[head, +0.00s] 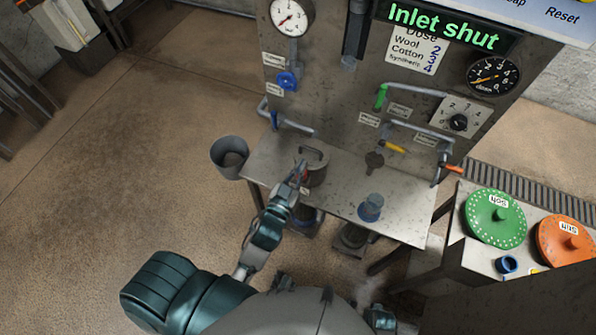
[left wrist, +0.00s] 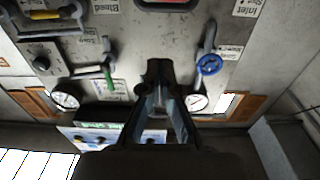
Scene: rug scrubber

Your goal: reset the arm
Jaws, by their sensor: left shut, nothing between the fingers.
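My left arm reaches up from the bottom of the head view to the grey metal bench (head: 338,188). My left gripper (head: 300,172) is shut and empty, in front of the grey lidded pot (head: 316,157) on the bench. From the head view I cannot tell whether it touches the pot. In the left wrist view, the closed fingers (left wrist: 160,68) point up toward the panel, which appears upside down, with nothing between them. My right gripper does not show.
The panel above the bench carries a blue valve wheel (head: 287,81), gauges and coloured-handled pipes. Its display (head: 443,27) reads "Inlet shut". A grey bucket (head: 230,156) stands left of the bench. Green (head: 495,218) and orange (head: 566,243) lids are at right. Floor at left is open.

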